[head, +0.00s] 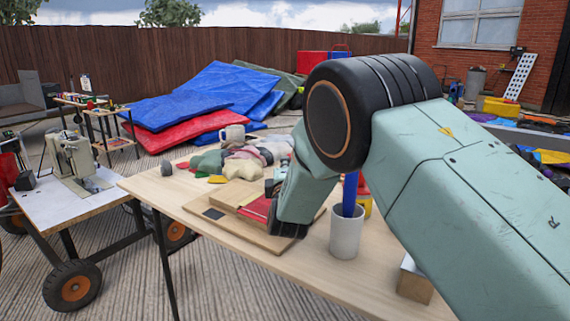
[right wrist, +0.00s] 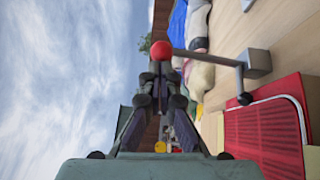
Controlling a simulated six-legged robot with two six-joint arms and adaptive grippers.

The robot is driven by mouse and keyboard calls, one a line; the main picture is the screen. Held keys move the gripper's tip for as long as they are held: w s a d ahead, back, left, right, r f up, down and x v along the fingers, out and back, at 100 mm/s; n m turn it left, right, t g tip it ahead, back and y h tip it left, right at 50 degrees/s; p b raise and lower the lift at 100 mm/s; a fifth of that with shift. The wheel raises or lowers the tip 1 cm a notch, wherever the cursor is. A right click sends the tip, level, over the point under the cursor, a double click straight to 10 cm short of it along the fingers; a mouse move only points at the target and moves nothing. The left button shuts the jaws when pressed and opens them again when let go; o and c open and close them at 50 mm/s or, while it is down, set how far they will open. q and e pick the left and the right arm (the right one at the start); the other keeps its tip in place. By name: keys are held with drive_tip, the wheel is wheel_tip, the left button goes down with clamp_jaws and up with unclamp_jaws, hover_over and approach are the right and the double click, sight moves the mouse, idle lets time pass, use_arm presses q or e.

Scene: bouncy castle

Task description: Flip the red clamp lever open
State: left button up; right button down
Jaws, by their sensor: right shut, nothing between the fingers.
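In the right wrist view the red ball knob (right wrist: 162,49) of the clamp lever is at the tips of my right gripper (right wrist: 160,75). The fingers are shut with nothing between them; I cannot tell whether the tips touch the knob. The grey lever arm (right wrist: 208,59) runs from the knob toward a grey block (right wrist: 257,64) on the table side, so the knob end stands away from the tabletop. In the head view my right arm and wrist hide the lever, and the fingers are mostly hidden. My left gripper is out of view.
A red ribbed pad (right wrist: 265,140) lies beside the clamp, on a wooden board (head: 237,232) on the table (head: 155,184). A white cup (head: 346,232) holding a blue item stands right of the board.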

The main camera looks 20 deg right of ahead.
drive_tip(key=shift+d, duration=0.1)
drive_tip(key=w+d+m+g+p, duration=0.1)
drive_tip(key=g+p, duration=0.1)
drive_tip(key=p, duration=0.3)
drive_tip(key=w+d+r+m+g+y+p, duration=0.1)
drive_tip(key=d+p, duration=0.1)
drive_tip(key=p, duration=0.3)
drive_tip(key=shift+w+d+r+m+g+p, duration=0.2)
drive_tip(key=shift+w+m+g+p, duration=0.1)
drive_tip(key=shift+w+m+g, duration=0.1)
drive_tip(key=shift+w+d+f+m+g+y+p, duration=0.25)
drive_tip(key=shift+w+d+p, duration=0.2)
drive_tip(key=shift+p, duration=0.25)
drive_tip(key=shift+w+d+f+m+g+y+p, duration=0.15)
drive_tip(key=shift+w+d+f+g+y+p, duration=0.25)
drive_tip(key=shift+p, duration=0.25)
drive_tip(key=shift+s+d+r, duration=0.1)
drive_tip(key=shift+r, duration=0.05)
